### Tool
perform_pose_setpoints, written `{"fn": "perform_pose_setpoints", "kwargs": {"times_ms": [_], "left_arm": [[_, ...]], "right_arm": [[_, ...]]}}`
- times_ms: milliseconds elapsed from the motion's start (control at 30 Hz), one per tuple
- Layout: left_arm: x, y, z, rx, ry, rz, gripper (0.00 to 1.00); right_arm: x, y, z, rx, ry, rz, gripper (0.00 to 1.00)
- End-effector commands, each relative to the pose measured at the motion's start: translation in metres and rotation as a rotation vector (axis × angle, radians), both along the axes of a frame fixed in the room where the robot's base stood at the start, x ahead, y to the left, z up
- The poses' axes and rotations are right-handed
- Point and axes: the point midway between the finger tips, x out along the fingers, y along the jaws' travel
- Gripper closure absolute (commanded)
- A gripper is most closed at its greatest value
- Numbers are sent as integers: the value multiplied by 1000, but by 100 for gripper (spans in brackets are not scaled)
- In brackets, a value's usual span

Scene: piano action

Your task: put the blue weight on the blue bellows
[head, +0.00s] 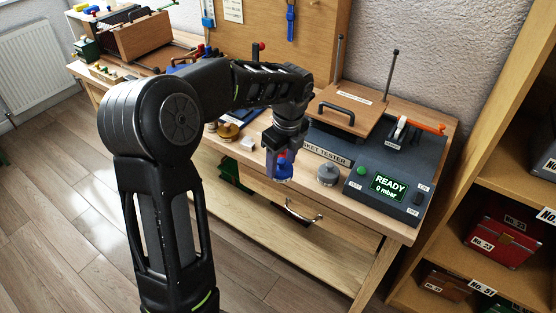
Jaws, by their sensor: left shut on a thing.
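My left gripper (281,160) points down over the front edge of the workbench, left of the tester. It is shut on a small blue piece, which looks like the blue weight (284,173). The fingers partly cover it, and I cannot tell if it touches the bench top. Some blue parts (184,61) show at the back of the bench, partly behind my left arm. I cannot tell whether they are the blue bellows. My right gripper is not in view.
A grey weight (328,174) stands right of my left gripper. A brass weight (228,131) and a white block (247,144) are to its left. The tester (408,172) with its READY screen fills the bench's right end. A shelf (497,186) stands at the far right.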

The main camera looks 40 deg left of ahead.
Motion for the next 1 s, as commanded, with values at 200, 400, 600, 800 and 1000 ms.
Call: {"fn": "perform_pose_setpoints", "kwargs": {"times_ms": [200,400,600,800,1000], "left_arm": [[7,-11,-12,-9,2,357,100],[15,-36,-41,-10,8,873,100],[18,-79,-91,9,17,1397,100],[5,-135,-151,26,26,1719,100],[-7,-162,-178,24,23,1748,100]], "right_arm": [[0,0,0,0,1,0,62],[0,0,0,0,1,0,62],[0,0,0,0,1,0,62],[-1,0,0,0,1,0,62],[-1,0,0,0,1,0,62]]}}
